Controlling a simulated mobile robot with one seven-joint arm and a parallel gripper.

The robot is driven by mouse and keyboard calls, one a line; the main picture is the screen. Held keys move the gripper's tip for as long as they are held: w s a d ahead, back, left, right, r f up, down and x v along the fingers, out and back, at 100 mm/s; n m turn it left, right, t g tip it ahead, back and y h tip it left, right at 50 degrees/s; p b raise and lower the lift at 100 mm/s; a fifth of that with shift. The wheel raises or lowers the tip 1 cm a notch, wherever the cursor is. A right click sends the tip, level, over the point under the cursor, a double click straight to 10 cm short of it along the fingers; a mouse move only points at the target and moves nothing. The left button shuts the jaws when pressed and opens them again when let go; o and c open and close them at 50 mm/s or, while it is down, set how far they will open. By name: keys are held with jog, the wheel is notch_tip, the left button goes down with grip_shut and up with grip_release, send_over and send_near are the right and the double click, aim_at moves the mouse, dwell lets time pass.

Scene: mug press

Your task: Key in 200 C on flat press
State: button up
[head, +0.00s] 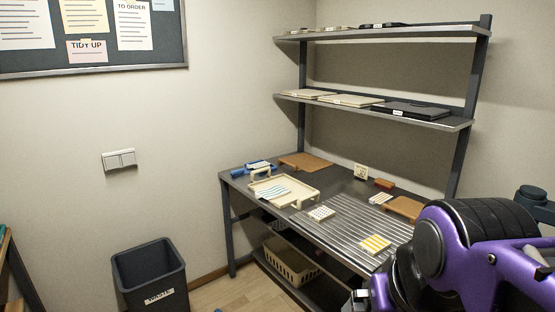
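I see no flat press, keypad or temperature display in the head view. My purple and black arm (455,255) fills the lower right and hides the right end of the workbench (340,222). I cannot make out my gripper's fingers; a small dark part at the arm's lower left edge is cut off by the frame.
The bench bears a cream tray (298,200) with a striped cloth, a blue tool (255,168), brown boards (305,162) and small patterned pieces. Two shelves (380,100) hold flat items.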

jog(key=shift+w, duration=0.1)
grip_shut()
dwell(0.3)
dwell(1.3)
